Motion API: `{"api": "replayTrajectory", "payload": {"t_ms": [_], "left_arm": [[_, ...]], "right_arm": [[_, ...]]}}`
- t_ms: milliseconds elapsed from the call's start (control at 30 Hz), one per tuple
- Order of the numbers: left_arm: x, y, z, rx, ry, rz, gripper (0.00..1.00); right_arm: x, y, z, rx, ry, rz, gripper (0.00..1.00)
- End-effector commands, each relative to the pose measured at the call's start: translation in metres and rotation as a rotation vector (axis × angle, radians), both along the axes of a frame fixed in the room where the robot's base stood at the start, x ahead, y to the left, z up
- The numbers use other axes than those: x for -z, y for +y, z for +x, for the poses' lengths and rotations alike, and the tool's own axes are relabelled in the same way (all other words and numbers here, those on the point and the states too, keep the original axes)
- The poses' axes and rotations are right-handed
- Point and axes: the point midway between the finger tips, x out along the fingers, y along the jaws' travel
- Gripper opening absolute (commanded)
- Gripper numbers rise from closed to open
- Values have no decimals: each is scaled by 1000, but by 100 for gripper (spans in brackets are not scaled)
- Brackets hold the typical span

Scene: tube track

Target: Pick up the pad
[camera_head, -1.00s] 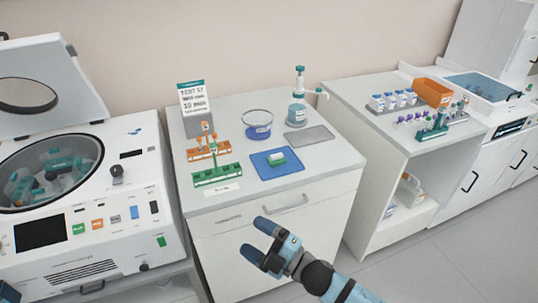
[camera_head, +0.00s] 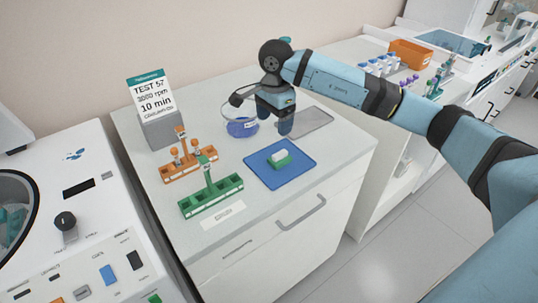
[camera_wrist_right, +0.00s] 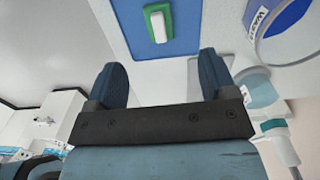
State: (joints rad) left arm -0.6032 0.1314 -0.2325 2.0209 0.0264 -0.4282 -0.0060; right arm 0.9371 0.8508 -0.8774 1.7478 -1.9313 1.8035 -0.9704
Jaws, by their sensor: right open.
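The pad (camera_head: 281,158) is a small block, green below and white on top. It lies on a blue mat (camera_head: 262,177) on the white cabinet top. My right gripper (camera_head: 274,118) is open and empty above the cabinet top, behind the pad and apart from it. In the right wrist view the pad (camera_wrist_right: 158,25) is at the top, beyond the open fingers (camera_wrist_right: 163,65) and roughly centred between them. My left gripper does not show.
A green rack (camera_head: 211,197) and an orange rack (camera_head: 188,165) stand left of the mat. A grey tray (camera_head: 313,120) lies at right. A sign (camera_head: 151,95) stands at back left.

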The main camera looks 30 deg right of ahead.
Motion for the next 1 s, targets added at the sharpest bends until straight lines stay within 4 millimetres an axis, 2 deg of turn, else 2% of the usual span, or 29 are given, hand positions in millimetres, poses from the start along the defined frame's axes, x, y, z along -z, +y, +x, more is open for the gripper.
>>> {"api": "replayTrajectory", "payload": {"t_ms": [133, 400, 767, 1000], "left_arm": [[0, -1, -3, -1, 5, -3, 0], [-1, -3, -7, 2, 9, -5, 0], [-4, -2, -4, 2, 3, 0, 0], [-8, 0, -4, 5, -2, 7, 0]], "right_arm": [[15, -5, 0, 0, 3, -20, 78], [67, -3, 0, 0, 2, -15, 78], [93, -3, -1, 1, 1, -15, 78], [129, -3, -3, 1, 1, -14, 78]]}}
